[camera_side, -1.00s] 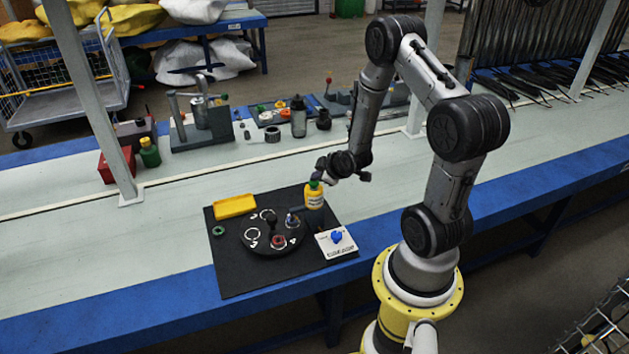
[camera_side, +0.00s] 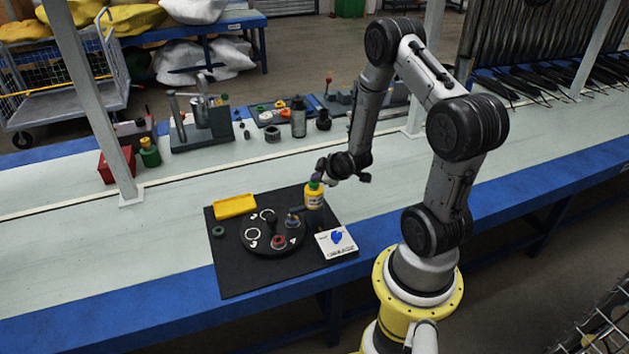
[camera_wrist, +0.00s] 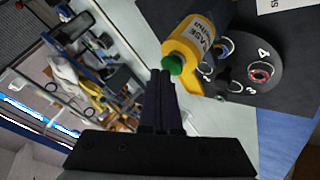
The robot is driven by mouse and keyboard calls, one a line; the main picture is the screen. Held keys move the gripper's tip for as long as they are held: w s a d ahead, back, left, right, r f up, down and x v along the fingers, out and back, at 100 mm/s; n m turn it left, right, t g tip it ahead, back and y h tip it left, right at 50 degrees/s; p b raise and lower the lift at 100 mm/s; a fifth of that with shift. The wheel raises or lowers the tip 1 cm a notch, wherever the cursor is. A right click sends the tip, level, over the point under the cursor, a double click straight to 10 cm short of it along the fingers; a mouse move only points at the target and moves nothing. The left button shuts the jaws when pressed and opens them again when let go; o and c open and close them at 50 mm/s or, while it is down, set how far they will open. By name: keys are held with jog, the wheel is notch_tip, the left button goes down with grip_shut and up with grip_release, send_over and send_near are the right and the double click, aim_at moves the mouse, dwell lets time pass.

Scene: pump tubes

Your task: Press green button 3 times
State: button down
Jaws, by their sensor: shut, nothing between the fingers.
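A yellow bottle-shaped container (camera_side: 314,198) with a pale label stands at the back right of the black mat (camera_side: 240,284). Its green round top (camera_side: 314,185) is the green part closest to my gripper (camera_side: 318,172). In the wrist view the green top (camera_wrist: 173,64) faces my shut, empty fingers (camera_wrist: 160,76). The fingertips are just beside it in that view; I cannot tell whether they touch it. I see no other clear green button; a green ring (camera_side: 218,231) lies at the mat's left.
A black round turntable (camera_side: 262,250) with numbered places holds a red-centred part (camera_side: 279,241). A white box with a blue knob (camera_side: 336,238) is at the mat's right. A yellow tray (camera_side: 235,206) lies behind left. The pale table left of the mat is clear.

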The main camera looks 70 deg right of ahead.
aim_at(317, 184)
jog(key=shift+r, duration=0.3)
jog(key=shift+r, duration=3.05)
dwell(0.3)
jog(key=shift+f, duration=3.05)
dwell(0.3)
